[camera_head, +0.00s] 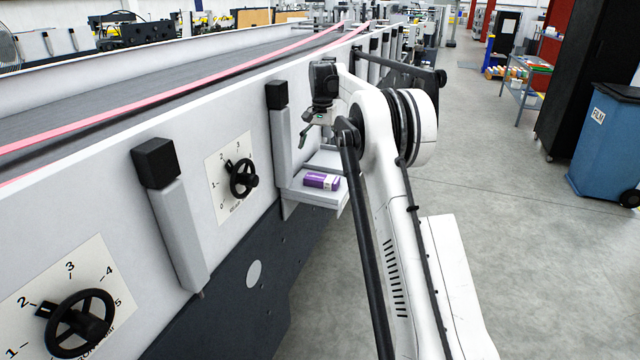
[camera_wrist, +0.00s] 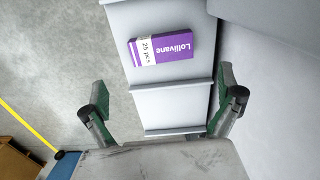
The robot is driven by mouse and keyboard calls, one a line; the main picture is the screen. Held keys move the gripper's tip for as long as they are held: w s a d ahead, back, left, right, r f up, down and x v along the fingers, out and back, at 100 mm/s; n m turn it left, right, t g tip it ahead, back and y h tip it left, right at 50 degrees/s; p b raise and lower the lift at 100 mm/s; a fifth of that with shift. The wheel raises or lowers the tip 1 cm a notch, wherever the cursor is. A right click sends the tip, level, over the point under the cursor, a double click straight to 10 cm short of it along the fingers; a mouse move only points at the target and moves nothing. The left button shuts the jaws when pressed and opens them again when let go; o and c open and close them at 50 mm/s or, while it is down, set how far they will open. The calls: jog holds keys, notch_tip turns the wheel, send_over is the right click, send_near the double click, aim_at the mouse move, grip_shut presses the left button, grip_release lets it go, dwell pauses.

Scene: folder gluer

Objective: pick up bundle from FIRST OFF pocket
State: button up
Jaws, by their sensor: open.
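The bundle is a purple and white pack (camera_head: 322,181) lying flat on a small light-grey shelf (camera_head: 312,196) fixed to the machine's side. In the wrist view the bundle (camera_wrist: 161,49) shows the text "Lollivane" and "25 pcs". It lies in the upper section of the shelf (camera_wrist: 150,14), beyond a raised divider. My gripper (camera_head: 310,140) is above the shelf and apart from the bundle. In the wrist view my gripper (camera_wrist: 165,95) is open and empty, with its fingers on either side of the shelf's lower sections. Any pocket label is not readable.
The white machine side wall (camera_head: 240,125) carries hand-wheel dials (camera_head: 242,180) and grey posts with black caps (camera_head: 170,215) beside the shelf. Open floor (camera_head: 500,230) lies to the right. A blue bin (camera_head: 605,145) stands far right.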

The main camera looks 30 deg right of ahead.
aim_at(322, 178)
notch_tip(322, 178, down, 12)
jog(key=shift+w+r+p, duration=0.1)
jog(key=shift+w+p, duration=0.05)
jog(key=shift+p, duration=0.55)
jog(key=shift+c, duration=0.5)
jog(key=c, duration=0.8)
jog(key=shift+r, duration=0.1)
